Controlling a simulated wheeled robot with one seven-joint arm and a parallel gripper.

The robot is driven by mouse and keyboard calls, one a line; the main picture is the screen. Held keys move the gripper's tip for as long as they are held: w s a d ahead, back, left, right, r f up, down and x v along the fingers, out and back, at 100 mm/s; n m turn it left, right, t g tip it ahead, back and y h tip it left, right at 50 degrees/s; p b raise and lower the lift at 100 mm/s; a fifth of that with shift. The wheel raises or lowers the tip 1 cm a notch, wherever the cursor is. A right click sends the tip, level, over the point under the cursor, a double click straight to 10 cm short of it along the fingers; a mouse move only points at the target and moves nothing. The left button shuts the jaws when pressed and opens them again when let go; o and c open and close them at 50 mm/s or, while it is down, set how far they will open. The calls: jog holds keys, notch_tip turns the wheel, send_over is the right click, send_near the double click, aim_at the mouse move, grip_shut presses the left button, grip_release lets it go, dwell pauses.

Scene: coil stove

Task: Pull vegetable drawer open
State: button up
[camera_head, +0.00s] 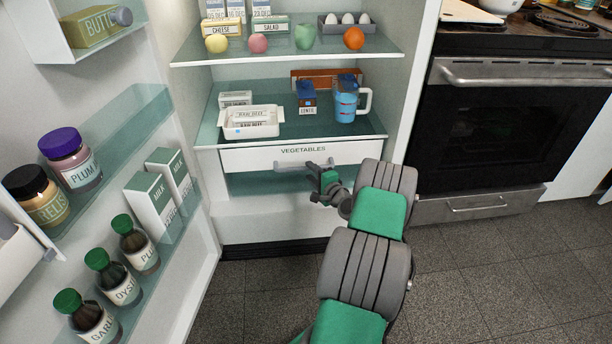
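The vegetable drawer (248,158) is a white front labelled "VEGETABLES", low in the open fridge under the lower glass shelf. Its grey bar handle (289,165) runs across the middle of the front. My gripper (314,168) is at the right end of this handle, with my green and grey arm reaching in from below right. The fingertips overlap the handle in the picture. I cannot tell whether they touch or enclose it. The finger gap is too small to make out. The drawer front sits about level with the shelf edge.
The fridge door (195,255) stands open at left, its racks holding jars, bottles and milk cartons. A white tray (235,132) and a blue jug (347,100) stand on the shelf above the drawer. The stove (490,150) is at right. Floor (265,290) before the fridge is clear.

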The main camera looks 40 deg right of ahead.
aim_at(306, 168)
jog(key=b+x, duration=0.1)
jog(key=x, duration=0.3)
grip_shut()
dwell(1.4)
